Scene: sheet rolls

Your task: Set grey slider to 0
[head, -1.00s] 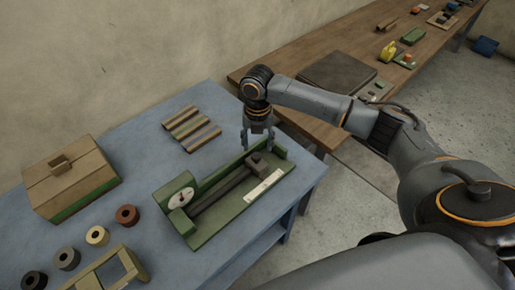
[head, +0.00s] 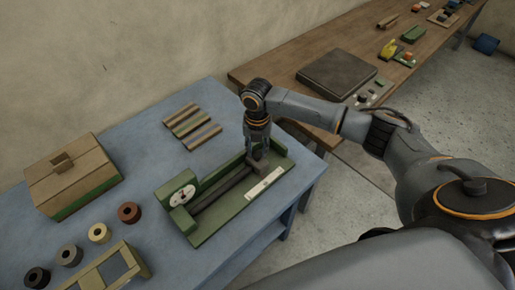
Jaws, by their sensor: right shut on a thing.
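A green device (head: 215,233) stands on the blue table. It has a round white dial (head: 183,196) at its left end, a dark rail (head: 222,190) along its length and a pale scale strip (head: 264,183) along its front side. The grey slider (head: 260,163) is a small block near the far right end of the rail. My right gripper (head: 258,152) points down over the device and is shut on the slider; its fingertips partly hide the slider. The dial and scale markings are too small to read. My left gripper is not in view.
A wooden box (head: 75,170) with a handle, several round rolls (head: 98,233) and a pale frame (head: 112,270) are to the left. Striped strips (head: 192,126) lie behind the device. A brown bench (head: 300,70) with a dark plate (head: 337,74) stands behind.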

